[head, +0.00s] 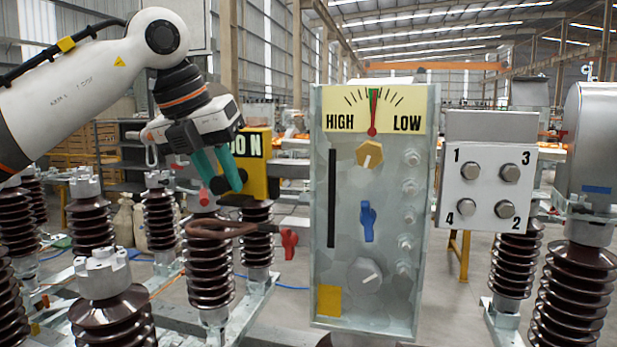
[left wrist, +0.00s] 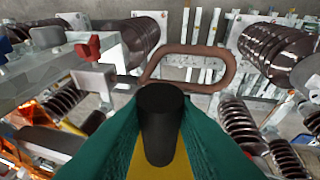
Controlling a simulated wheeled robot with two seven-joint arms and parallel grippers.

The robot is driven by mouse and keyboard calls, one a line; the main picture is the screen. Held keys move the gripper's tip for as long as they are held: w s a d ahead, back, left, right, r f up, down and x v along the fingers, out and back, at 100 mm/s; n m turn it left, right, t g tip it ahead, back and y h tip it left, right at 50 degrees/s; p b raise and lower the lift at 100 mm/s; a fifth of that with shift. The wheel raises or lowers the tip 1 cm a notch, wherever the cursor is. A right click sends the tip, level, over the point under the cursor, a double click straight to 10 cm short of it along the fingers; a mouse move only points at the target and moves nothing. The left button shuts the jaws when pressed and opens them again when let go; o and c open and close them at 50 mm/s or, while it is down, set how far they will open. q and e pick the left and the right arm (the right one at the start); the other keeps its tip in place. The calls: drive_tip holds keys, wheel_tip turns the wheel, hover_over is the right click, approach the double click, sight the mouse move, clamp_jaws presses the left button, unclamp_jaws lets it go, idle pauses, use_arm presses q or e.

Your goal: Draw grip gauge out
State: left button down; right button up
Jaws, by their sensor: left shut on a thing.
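My left gripper (head: 221,185) has teal fingers pointing down in front of a yellow block (head: 258,185) with a partly covered black-lettered label. In the left wrist view the fingers (left wrist: 160,125) are shut on a black cylinder (left wrist: 162,112), with yellow showing below it between the fingers. I cannot tell for certain whether this cylinder is the grip gauge. A brown loop handle (left wrist: 190,50) lies just beyond the cylinder, apart from it; in the head view it shows below the gripper (head: 215,228). My right gripper is not in view.
A grey panel (head: 335,290) with a HIGH/LOW dial and knobs stands right of the gripper. A red handle (head: 289,243) sits between them. A numbered box (head: 487,212) is farther right. Brown ribbed insulators (head: 160,225) crowd the left and lower area.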

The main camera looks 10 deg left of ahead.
use_arm(q)
drive_tip(key=shift+w+a, duration=0.1)
drive_tip(key=shift+a, duration=1.85)
